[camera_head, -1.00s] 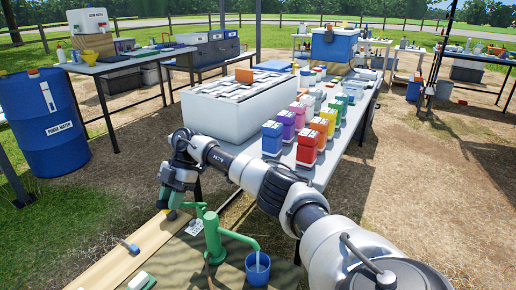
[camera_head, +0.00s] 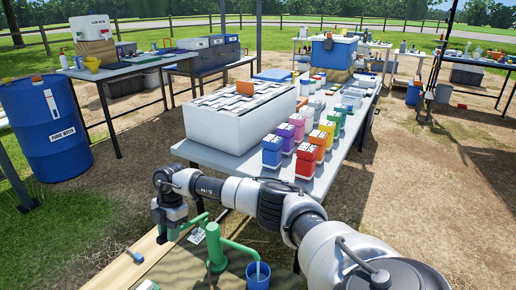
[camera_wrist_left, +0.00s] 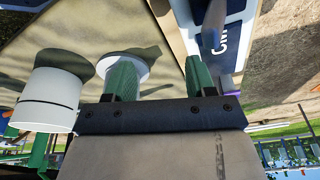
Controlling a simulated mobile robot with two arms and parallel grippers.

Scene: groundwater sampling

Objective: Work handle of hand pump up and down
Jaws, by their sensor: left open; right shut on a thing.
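The green hand pump (camera_head: 216,252) stands upright on a dark mat in the lower middle of the head view. Its spout slopes right over a blue bucket (camera_head: 257,282), with a pale streak like water below the spout's end. My right gripper (camera_head: 172,230) is shut on the outer end of the pump handle (camera_head: 190,223), left of the pump. The arm partly hides the handle and grip. My left gripper (camera_wrist_left: 158,72) shows in the left wrist view with its two green fingers apart and nothing between them. It is not visible in the head view.
A wooden board (camera_head: 122,270) lies left of the pump, with a blue-handled tool (camera_head: 134,255) on it. Behind the pump, a table (camera_head: 325,178) bears a white cooler box (camera_head: 235,130) and several coloured bottles. A blue drum (camera_head: 48,140) stands at left. Dirt ground at right is open.

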